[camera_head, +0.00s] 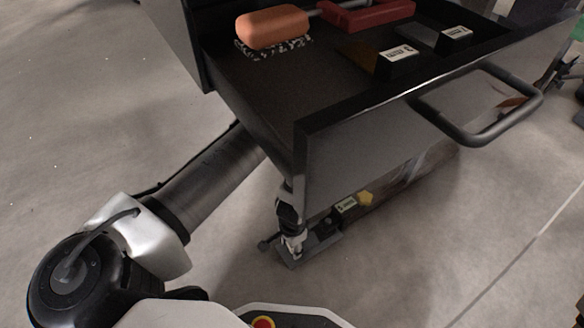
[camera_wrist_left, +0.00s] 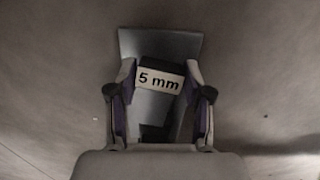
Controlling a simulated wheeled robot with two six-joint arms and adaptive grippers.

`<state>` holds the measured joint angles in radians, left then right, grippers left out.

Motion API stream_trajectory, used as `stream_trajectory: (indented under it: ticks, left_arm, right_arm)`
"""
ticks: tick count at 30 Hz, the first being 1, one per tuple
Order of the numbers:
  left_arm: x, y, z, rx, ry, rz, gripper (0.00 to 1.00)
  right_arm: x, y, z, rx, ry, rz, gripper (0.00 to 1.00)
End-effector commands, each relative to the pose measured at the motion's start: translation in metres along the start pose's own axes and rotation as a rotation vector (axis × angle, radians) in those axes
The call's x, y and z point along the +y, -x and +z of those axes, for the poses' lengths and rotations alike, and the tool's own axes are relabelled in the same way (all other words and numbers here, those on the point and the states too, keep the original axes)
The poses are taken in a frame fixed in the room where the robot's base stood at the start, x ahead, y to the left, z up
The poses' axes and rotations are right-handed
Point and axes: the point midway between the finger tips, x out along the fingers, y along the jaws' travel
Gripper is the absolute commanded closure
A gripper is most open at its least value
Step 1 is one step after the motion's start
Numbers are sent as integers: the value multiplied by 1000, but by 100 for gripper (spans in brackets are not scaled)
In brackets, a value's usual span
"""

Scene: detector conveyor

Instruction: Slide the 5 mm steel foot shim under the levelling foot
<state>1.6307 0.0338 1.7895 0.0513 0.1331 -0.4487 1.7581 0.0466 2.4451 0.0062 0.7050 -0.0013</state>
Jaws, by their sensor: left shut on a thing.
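The 5 mm steel foot shim is a grey plate with a black block and a white "5 mm" label. In the left wrist view the shim (camera_wrist_left: 183,48) lies between my fingers, its plate reaching ahead of them. My left gripper (camera_wrist_left: 160,105) is shut on the black block. In the head view my left gripper (camera_head: 292,245) points down near the floor below the drawer's front corner, with the grey plate (camera_head: 317,247) at its tips. I cannot make out the levelling foot. My right gripper is not in view.
An open dark drawer (camera_head: 375,130) with a bar handle (camera_head: 490,135) hangs over my left wrist. It holds an orange-handled brush (camera_head: 272,27), a red tool (camera_head: 368,14) and labelled black blocks (camera_head: 397,58). A small label (camera_head: 346,205) and yellow piece (camera_head: 366,198) show low beneath it.

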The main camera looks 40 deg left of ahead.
Motion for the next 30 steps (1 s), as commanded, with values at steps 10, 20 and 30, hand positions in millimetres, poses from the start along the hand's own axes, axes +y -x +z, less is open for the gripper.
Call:
stream_trajectory:
  ticks: [10, 20, 30]
  left_arm:
    - [2, 1, 1, -55, 55, 27, 100]
    - [2, 2, 2, -85, 85, 33, 100]
    - [0, -2, 2, -109, 107, 29, 100]
  right_arm:
    - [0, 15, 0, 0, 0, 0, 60]
    - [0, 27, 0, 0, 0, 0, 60]
    - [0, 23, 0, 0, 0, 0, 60]
